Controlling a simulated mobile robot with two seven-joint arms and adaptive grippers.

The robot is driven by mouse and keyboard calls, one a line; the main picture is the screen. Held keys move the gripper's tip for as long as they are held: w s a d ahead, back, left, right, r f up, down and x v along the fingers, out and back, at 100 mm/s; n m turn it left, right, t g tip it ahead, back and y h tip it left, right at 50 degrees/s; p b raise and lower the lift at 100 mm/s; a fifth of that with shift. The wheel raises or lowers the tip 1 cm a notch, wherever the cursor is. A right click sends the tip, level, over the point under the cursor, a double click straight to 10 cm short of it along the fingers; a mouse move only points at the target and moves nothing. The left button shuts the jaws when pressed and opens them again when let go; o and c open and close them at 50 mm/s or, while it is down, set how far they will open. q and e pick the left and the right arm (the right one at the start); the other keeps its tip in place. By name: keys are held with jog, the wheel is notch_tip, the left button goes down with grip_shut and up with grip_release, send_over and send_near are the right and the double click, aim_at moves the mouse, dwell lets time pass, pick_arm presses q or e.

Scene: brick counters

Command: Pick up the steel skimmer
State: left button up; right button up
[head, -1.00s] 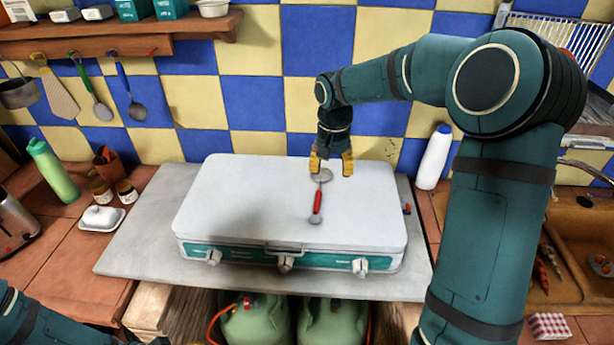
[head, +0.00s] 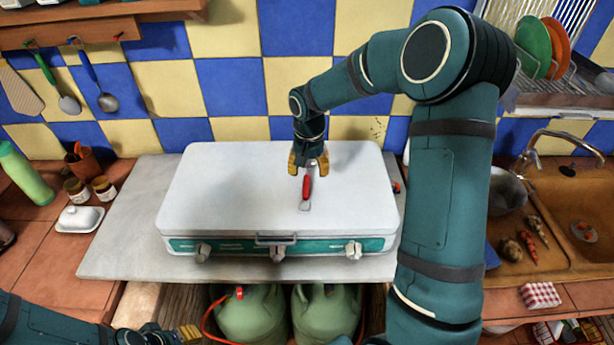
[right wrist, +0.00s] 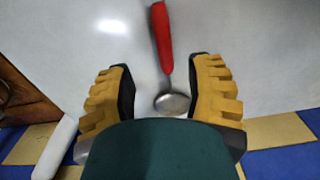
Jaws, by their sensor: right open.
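The steel skimmer (head: 306,188) has a red handle and lies on the white lid of the camping stove (head: 220,200). My right gripper (head: 308,165) is open and points down over the skimmer's far, head end. In the right wrist view the skimmer's round steel head (right wrist: 172,103) shows between the two open yellow fingers, apart from both. Its red handle (right wrist: 162,38) extends beyond them. How high the fingers are above the lid is hard to tell. My left gripper (head: 170,335) shows only partly at the bottom left, away from the stove; its opening is unclear.
Two green gas bottles (head: 250,315) stand below the stove. A butter dish (head: 80,218) and jars (head: 90,188) are on the left. A sink (head: 585,235) with vegetables and a dish rack is on the right. The lid around the skimmer is clear.

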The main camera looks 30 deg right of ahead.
aim_at(306, 183)
jog(key=f, duration=0.5)
jog(key=shift+a, duration=0.35)
grip_shut()
